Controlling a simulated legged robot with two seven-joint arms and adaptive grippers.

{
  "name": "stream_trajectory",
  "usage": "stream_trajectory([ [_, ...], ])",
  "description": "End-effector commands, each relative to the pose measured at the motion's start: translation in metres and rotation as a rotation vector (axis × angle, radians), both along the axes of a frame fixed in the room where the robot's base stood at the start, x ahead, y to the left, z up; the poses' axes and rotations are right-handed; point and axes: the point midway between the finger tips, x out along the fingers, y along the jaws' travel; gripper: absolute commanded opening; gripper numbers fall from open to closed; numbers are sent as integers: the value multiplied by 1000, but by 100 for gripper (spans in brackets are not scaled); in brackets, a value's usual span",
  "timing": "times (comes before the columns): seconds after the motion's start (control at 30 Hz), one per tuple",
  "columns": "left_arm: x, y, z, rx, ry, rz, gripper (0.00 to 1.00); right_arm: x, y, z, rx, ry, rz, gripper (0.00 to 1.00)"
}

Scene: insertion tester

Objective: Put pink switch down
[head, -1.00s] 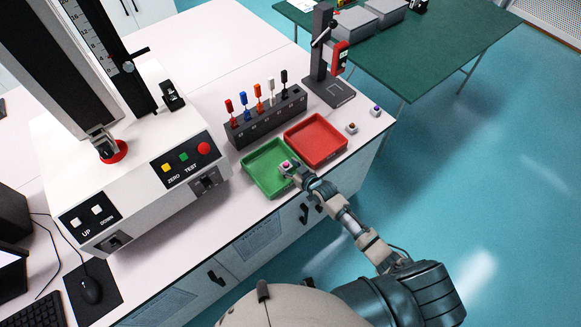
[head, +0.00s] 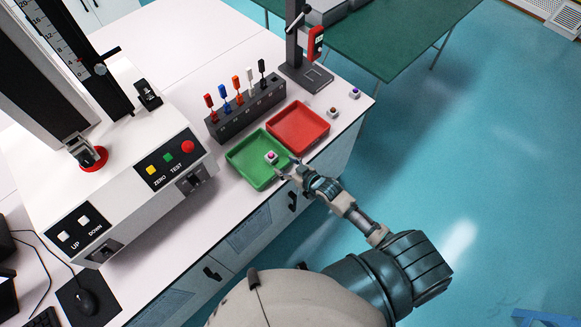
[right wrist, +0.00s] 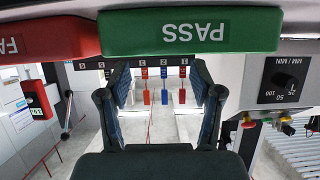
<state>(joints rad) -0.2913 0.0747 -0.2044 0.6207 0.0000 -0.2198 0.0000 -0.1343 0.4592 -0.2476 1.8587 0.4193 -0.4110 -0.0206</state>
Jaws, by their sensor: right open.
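The pink switch (head: 271,157), a small pale block with a pink top, sits in the green tray (head: 246,175), near its right side. My right gripper (head: 287,168) is open and empty just to the right of the switch, by the tray's near right edge. A small gap shows between the fingers and the switch. In the right wrist view the open fingers (right wrist: 160,88) stand wide apart with nothing between them. That view shows the green tray's PASS front (right wrist: 190,32) upside down; the switch is not seen there. My left gripper is not in view.
A red tray (head: 318,141) adjoins the green one. Two other small switches, one brown-topped (head: 333,112) and one purple-topped (head: 355,92), stand to the right. A dark rack (head: 247,117) with coloured tools is behind the trays. The testing machine (head: 130,140) stands left.

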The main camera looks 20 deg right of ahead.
Motion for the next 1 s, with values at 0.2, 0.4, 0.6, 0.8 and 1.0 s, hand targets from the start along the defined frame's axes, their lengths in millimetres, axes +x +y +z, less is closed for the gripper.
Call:
stream_trajectory([
  [0.2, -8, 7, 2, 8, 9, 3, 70, -21, -9, 9, 1, 5, 0, 66],
  [0.4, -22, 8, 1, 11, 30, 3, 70, -24, -11, 11, 1, 3, 0, 66],
  [0.6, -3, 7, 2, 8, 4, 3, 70, -27, -17, -10, -8, 34, -21, 66],
  [0.8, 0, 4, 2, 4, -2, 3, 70, -72, -54, -155, -90, 267, -142, 66],
  [1.0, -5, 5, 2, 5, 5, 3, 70, -215, -67, -326, -204, 616, -208, 66],
])
